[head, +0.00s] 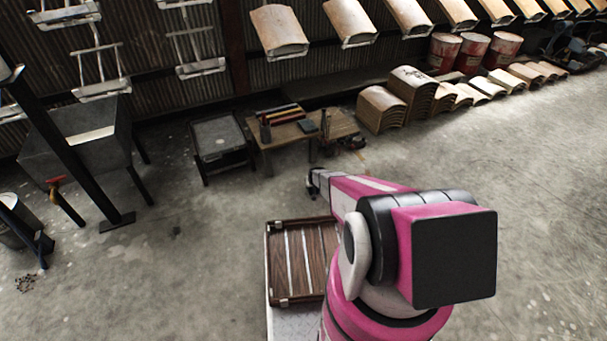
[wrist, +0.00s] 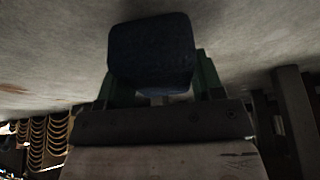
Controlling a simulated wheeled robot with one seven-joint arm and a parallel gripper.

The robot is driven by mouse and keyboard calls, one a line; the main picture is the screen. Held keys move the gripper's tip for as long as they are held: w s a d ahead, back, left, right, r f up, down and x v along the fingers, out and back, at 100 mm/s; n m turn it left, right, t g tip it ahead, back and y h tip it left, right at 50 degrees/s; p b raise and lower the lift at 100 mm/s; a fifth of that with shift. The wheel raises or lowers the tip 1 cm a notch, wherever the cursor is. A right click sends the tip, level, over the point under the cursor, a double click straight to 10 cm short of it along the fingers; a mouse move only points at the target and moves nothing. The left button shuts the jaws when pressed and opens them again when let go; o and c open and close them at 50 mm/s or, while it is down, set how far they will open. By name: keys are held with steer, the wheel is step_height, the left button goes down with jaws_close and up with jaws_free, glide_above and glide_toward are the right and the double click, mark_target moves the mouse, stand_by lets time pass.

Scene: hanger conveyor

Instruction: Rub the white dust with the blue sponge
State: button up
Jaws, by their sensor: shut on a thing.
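The blue sponge (wrist: 152,50) looks dark in the wrist view and is held upright between the green fingers of my gripper (wrist: 156,82). My gripper is shut on it. Grey concrete floor fills the background around the sponge. In the head view my arm reaches away from me, and its dark far end (head: 313,184) is small, over the floor in front of a low wooden table. I cannot make out the sponge there. I cannot pick out the white dust for certain in either view.
A wooden table (head: 285,133) with small items and a dark low stand (head: 220,142) are ahead. A grey metal bin (head: 75,140) on legs stands left. A brown slatted crate (head: 275,262) is beside my arm. Dark crumbs (head: 25,283) lie lower left. Floor at right is clear.

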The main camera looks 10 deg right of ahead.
steer(key=shift+r, duration=3.1)
